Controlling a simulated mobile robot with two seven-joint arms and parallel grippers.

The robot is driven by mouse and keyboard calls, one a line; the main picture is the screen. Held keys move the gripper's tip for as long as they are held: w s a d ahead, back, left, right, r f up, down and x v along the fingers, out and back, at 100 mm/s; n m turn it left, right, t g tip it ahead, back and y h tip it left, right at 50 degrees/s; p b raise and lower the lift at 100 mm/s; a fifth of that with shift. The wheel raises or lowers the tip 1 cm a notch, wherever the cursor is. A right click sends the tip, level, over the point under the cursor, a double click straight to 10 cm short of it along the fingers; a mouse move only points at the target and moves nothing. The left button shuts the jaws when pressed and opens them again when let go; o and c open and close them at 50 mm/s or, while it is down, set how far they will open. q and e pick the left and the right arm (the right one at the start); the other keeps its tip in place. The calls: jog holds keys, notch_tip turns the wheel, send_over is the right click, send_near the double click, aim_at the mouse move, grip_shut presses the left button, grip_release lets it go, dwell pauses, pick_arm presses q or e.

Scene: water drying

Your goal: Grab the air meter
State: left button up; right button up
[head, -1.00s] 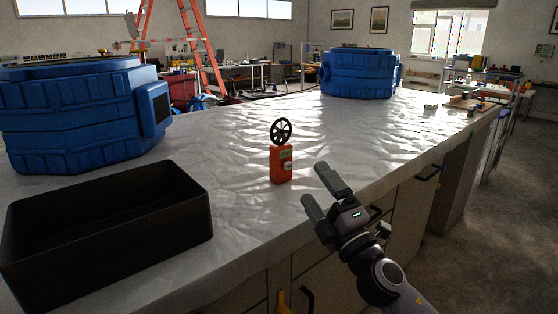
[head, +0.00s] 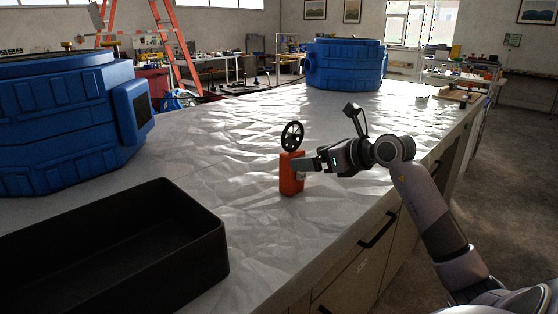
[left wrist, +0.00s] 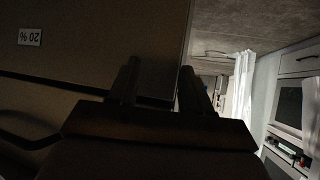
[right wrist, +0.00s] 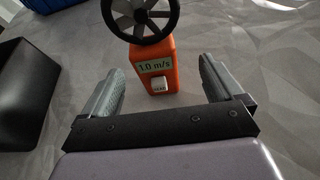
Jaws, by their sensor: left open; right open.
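The air meter (head: 291,174) is an orange handheld box with a black fan wheel on top. It stands upright on the covered counter. In the right wrist view the air meter (right wrist: 157,66) shows a label reading 1.0 m/s and lies between and just beyond my fingertips. My right gripper (right wrist: 160,85) is open, with one finger to each side of the meter's line. In the head view my right gripper (head: 318,155) reaches in from the right, close beside the meter. My left gripper (left wrist: 158,85) is open and empty in the left wrist view, near a cabinet front; it is outside the head view.
A black open bin (head: 205,235) stands at the front left of the counter (head: 240,130). A large blue tank (head: 60,135) stands behind it, and another blue tank (head: 345,66) stands at the far end. The sheet around the meter is clear.

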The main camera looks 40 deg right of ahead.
aim_at(289, 185)
jog(key=shift+a+f+p+x, duration=0.15)
jog(key=shift+p+x, duration=0.25)
jog(key=shift+x, duration=1.3)
jog(key=shift+a+f+p+x, duration=0.1)
jog(key=shift+a+p+x, duration=0.2)
jog(key=shift+x, duration=1.4)
jog(key=shift+s+d, duration=0.1)
jog(key=shift+s, duration=0.05)
jog(key=c, duration=1.1)
